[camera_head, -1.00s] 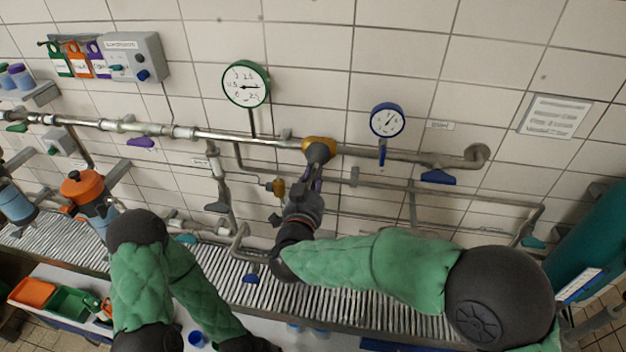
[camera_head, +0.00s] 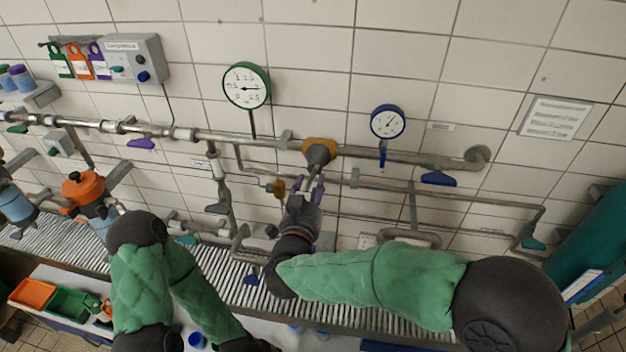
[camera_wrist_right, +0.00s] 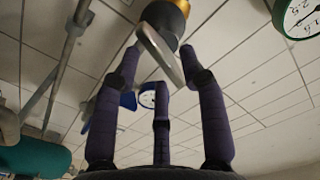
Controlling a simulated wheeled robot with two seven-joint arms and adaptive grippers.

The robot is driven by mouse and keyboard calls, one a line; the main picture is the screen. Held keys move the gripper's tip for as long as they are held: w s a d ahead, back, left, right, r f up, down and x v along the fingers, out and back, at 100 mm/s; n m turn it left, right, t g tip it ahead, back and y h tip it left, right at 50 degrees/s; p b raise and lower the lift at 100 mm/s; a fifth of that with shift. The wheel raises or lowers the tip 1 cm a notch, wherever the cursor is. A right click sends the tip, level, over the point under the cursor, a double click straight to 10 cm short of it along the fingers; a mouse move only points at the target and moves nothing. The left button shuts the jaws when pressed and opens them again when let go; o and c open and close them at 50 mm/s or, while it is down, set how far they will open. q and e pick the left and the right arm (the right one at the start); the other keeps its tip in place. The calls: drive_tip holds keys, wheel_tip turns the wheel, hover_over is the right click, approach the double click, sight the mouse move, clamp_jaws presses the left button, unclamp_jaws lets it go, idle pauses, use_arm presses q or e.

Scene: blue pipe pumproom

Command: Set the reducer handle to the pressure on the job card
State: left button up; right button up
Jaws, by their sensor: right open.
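The reducer (camera_head: 319,150) is a brass-coloured body with a grey handle on the upper pipe, in the middle of the head view. In the right wrist view the handle (camera_wrist_right: 160,52) is a flat grey bar below the brass ring. My right gripper (camera_head: 308,188) is open just below it; in the wrist view its purple fingers (camera_wrist_right: 158,65) stand spread around the bar's lower end, and I cannot tell whether they touch it. The job card (camera_head: 553,117) is a white sheet on the wall at right, its text too small to read. My left gripper is out of view.
A green-rimmed gauge (camera_head: 246,85) and a blue-rimmed gauge (camera_head: 388,121) stand above the pipe. Blue levers (camera_head: 438,179) and a small brass valve (camera_head: 278,188) are nearby. A grey control box (camera_head: 134,60) is at upper left. A teal tank (camera_head: 590,245) stands at right.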

drive_tip(key=s+a, duration=0.1)
drive_tip(key=s, duration=0.8)
drive_tip(key=shift+a, duration=0.4)
idle(1.8)
drive_tip(key=w+d+f+n+g+y, duration=0.1)
drive_tip(key=w+d+f, duration=0.15)
drive_tip(key=f, duration=0.45)
drive_tip(key=w+d+f+n+g+y, duration=0.1)
drive_tip(key=w+f+n+g, duration=0.1)
drive_tip(key=w+f, duration=0.3)
drive_tip(key=s+d+f+g+y, duration=0.1)
drive_tip(key=s+d+f+g, duration=0.15)
drive_tip(key=f, duration=0.65)
drive_tip(key=s+d+f+g+y, duration=0.1)
drive_tip(key=d+f+g, duration=0.15)
drive_tip(key=f, duration=0.65)
drive_tip(key=s+d+f+g+y, duration=0.2)
drive_tip(key=s+f+g, duration=0.3)
drive_tip(key=s+f, duration=0.5)
drive_tip(key=s+d+f+g+y, duration=0.1)
drive_tip(key=s+d+f+g, duration=0.25)
drive_tip(key=s+f, duration=0.6)
drive_tip(key=s+b+x, duration=0.1)
drive_tip(key=b+x, duration=0.8)
drive_tip(key=b, duration=0.3)
drive_tip(key=shift+s+f+n+g, duration=0.3)
drive_tip(key=shift+f+g, duration=0.05)
drive_tip(key=shift+f, duration=0.15)
drive_tip(key=shift+d, duration=0.15)
